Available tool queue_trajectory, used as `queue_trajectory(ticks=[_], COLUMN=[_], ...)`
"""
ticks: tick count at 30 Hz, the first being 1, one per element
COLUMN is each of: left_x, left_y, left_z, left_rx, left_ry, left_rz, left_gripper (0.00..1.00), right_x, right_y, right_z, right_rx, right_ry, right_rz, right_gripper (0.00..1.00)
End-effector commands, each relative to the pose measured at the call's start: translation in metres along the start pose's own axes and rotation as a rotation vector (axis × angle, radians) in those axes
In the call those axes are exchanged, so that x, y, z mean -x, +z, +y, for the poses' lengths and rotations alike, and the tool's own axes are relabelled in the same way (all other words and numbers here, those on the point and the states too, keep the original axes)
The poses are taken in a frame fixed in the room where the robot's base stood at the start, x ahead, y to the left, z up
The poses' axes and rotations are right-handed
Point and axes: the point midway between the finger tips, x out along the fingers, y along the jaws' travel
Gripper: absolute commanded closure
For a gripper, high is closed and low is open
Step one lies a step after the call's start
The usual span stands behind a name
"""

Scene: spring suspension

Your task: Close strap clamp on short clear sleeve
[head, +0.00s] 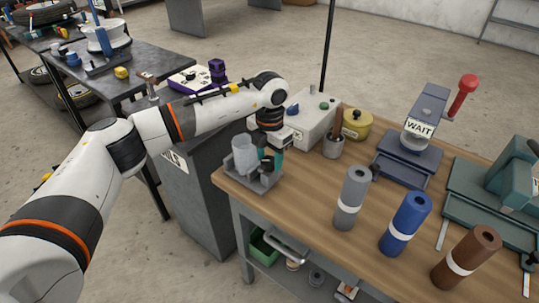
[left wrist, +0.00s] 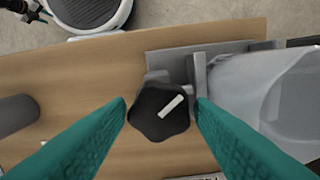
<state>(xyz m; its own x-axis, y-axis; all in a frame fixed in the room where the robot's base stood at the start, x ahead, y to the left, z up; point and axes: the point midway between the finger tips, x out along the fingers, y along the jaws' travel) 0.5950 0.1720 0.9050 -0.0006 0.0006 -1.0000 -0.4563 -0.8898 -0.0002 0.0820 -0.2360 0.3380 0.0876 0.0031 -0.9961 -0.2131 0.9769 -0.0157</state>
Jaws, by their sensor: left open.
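The short clear sleeve (head: 243,154) stands in a grey clamp fixture (head: 247,184) at the table's near left corner. In the left wrist view the sleeve (left wrist: 276,92) is at the right, beside the fixture's grey upright. The clamp's black lobed knob (left wrist: 160,110) with a white mark sits left of that upright. My left gripper (head: 270,157) is over the fixture. Its teal fingers are open, one on each side of the knob, with small gaps visible. The strap itself cannot be made out.
Grey (head: 350,198), blue (head: 405,224) and brown (head: 467,257) cylinders stand to the right. A press with a WAIT sign (head: 420,128), a tool cup (head: 333,147), a yellow pot (head: 355,124) and a white box (head: 312,124) are behind. Bare wood (head: 300,205) lies right of the fixture.

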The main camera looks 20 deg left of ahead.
Motion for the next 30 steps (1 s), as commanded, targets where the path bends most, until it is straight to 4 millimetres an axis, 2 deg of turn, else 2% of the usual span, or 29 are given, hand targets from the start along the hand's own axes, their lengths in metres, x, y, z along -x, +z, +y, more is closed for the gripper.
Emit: queue_trajectory(ticks=[9, 15, 21, 28, 29, 30], left_x=[-0.0023, -0.0020, -0.0034, -0.0012, -0.0012, -0.0012], left_y=[-0.0002, -0.0002, -0.0004, -0.0003, -0.0003, -0.0003], left_z=[0.0001, 0.0001, -0.0002, -0.0002, -0.0002, -0.0002], left_rx=[0.000, 0.000, -0.059, -0.067, -0.067, -0.067], left_ry=[0.000, 0.000, -0.001, 0.000, 0.000, 0.000], left_rz=[0.001, 0.001, 0.002, 0.001, 0.001, 0.001], left_gripper=[0.53, 0.83, 0.83, 0.83, 0.57, 0.52], right_x=[0.0001, 0.0001, -0.0079, -0.0060, -0.0060, -0.0060], right_y=[0.0021, 0.0024, 0.0019, 0.0023, 0.0024, 0.0024], right_z=[-0.0003, -0.0003, -0.0002, -0.0002, -0.0002, -0.0002], right_rx=[0.000, 0.000, 0.000, 0.000, 0.000, 0.000], right_ry=[0.000, 0.000, 0.000, 0.000, 0.000, 0.000], right_rz=[-0.003, -0.004, -0.004, -0.005, -0.005, -0.005], right_gripper=[0.64, 0.64, 0.64, 0.64, 0.64, 0.64])
